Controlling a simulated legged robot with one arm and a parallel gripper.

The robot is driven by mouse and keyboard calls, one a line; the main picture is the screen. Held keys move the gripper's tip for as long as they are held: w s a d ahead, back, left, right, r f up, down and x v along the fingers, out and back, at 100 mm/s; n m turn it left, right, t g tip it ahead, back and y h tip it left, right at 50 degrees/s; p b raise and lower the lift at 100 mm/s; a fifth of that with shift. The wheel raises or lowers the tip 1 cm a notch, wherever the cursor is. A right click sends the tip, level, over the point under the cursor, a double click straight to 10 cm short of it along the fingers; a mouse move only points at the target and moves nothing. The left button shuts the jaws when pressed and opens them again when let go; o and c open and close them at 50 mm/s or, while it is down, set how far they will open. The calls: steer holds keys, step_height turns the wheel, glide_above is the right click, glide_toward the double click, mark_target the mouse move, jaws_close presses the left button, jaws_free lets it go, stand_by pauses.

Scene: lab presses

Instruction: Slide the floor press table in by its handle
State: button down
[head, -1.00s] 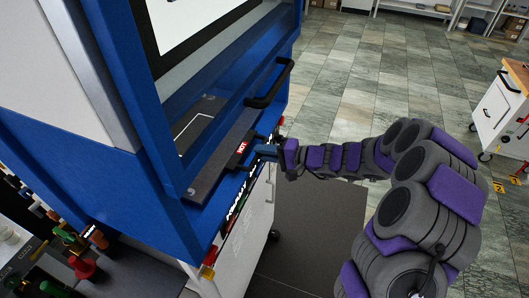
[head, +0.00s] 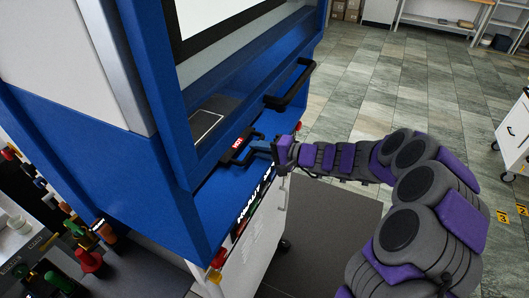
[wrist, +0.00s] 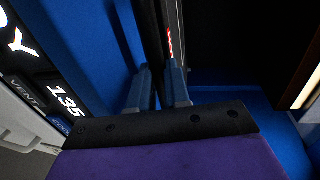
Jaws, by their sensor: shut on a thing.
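The press table (head: 238,142) is a dark slab with a red label on its front edge. It sits mostly inside the blue press (head: 110,155), its front near the opening. Its dark handle (head: 234,160) sticks out below the label. My gripper (head: 262,147) reaches in from the right and is shut on the handle. In the wrist view, the blue-grey fingers (wrist: 158,88) stand on both sides of the dark handle bar (wrist: 153,38). The inner part of the table is partly hidden behind the press frame.
A lit display panel (head: 255,192) runs along the lower front. Colored-handled tools (head: 88,260) stand at lower left. Tiled floor (head: 370,100) is open behind my arm, with a white cart (head: 515,135) at right.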

steer(key=shift+s+f, duration=0.15)
steer(key=shift+f, duration=0.1)
steer(key=c, duration=1.1)
jaws_free()
steer(key=shift+d, duration=0.15)
steer(key=p+v, duration=0.1)
steer(key=v, duration=1.6)
steer(key=shift+p, duration=0.35)
steer(key=shift+d+r, duration=0.1)
steer(key=shift+d, duration=0.1)
